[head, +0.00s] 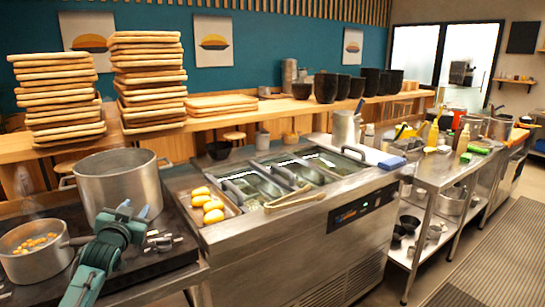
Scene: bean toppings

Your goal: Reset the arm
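My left arm, teal, comes in from the bottom left in the head view. My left gripper (135,209) is up in front of the large steel pot (118,188). Its two pale blue fingertips stand apart, with nothing seen between them. My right gripper is out of view. A saucepan (37,266) with orange-brown beans (36,243) stands on the dark stove to the left of my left gripper. A metal tray (228,208) of several yellow buns or potatoes (208,203) lies to the right of my gripper.
Tongs (295,197) lie on the steel counter (330,215) with sunken bins. Stacks of wooden trays (150,75) stand on the shelf behind. Dark pots (326,88) stand farther right. A second steel table (440,175) holds bottles. Floor at right is clear.

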